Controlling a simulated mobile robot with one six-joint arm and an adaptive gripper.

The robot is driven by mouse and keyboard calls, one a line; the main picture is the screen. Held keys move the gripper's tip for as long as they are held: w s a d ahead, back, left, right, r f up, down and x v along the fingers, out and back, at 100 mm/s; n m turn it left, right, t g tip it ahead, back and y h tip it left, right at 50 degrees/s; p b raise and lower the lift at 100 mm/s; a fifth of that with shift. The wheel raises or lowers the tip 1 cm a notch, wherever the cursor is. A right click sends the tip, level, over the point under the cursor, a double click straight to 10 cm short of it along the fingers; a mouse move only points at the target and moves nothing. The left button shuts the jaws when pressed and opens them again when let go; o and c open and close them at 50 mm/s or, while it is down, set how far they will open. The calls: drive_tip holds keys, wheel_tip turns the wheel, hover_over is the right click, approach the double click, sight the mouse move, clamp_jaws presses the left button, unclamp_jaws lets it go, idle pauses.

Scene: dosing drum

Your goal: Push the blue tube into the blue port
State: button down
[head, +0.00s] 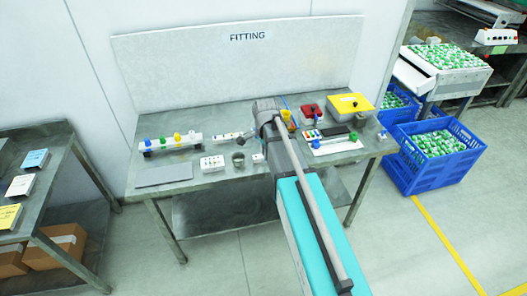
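My arm reaches over the bench from the lower right, and its grey end (267,106) is above the back middle of the bench. The fingers of my gripper are hidden behind the arm, so I cannot tell whether they are open or hold anything. A white strip (170,143) at the back left bears small blue, yellow and pale fittings; a blue one (147,142) is at its left end. I cannot tell whether this is the blue port. A thin blue piece (285,102) shows just right of the arm's end; I cannot tell whether it is the blue tube.
Blue crates (432,175) stand on the floor at right.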

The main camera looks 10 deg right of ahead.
drive_tip(key=shift+f, duration=0.1)
idle(0.3)
drive_tip(key=shift+f+b, duration=0.5)
drive_tip(key=shift+b, duration=0.05)
